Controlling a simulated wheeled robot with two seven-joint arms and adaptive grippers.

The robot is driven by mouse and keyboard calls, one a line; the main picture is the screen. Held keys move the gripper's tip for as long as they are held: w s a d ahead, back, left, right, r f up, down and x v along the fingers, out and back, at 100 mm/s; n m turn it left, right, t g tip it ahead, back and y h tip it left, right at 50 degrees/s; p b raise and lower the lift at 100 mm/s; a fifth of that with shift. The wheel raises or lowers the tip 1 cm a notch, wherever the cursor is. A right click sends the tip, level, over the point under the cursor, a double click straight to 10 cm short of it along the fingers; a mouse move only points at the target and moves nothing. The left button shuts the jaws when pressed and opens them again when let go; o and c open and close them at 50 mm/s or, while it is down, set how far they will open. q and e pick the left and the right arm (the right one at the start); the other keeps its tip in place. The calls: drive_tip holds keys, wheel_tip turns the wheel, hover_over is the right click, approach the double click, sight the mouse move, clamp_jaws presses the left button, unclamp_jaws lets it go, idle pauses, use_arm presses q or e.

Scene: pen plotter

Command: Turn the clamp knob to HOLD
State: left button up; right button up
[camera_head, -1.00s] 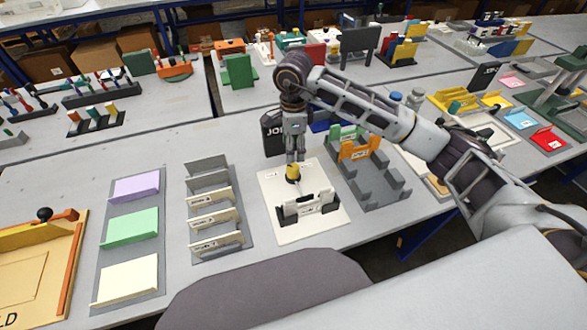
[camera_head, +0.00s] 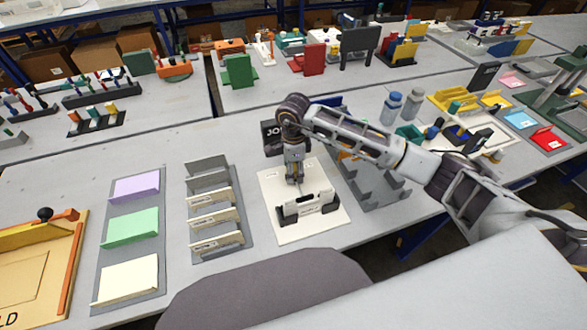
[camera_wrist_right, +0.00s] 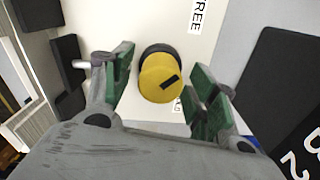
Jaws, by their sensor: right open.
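The clamp knob (camera_wrist_right: 154,70) is a round yellow cap with a short black mark, on a white plate (camera_head: 275,190). The knob is between the two green-padded fingers of my open right gripper (camera_wrist_right: 164,84), with a visible gap on each side. The black mark lies off-centre toward the right of that view. A label reading FREE (camera_wrist_right: 200,12) is above right of the knob. A second label (camera_wrist_right: 178,104) is mostly hidden below it. In the head view my right gripper (camera_head: 294,181) is low over the plate and hides the knob. My left gripper is not in view.
A black clamp bar with a white card holder (camera_head: 308,206) stands in front of the gripper on the same plate. A black JOB sign (camera_head: 271,138) is behind it. Grey slotted racks (camera_head: 215,252) stand to the left, and a grey fixture (camera_head: 378,188) to the right.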

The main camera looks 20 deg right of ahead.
drive_tip(key=shift+c, duration=0.2)
drive_tip(key=c, duration=1)
drive_tip(key=shift+o, duration=0.2)
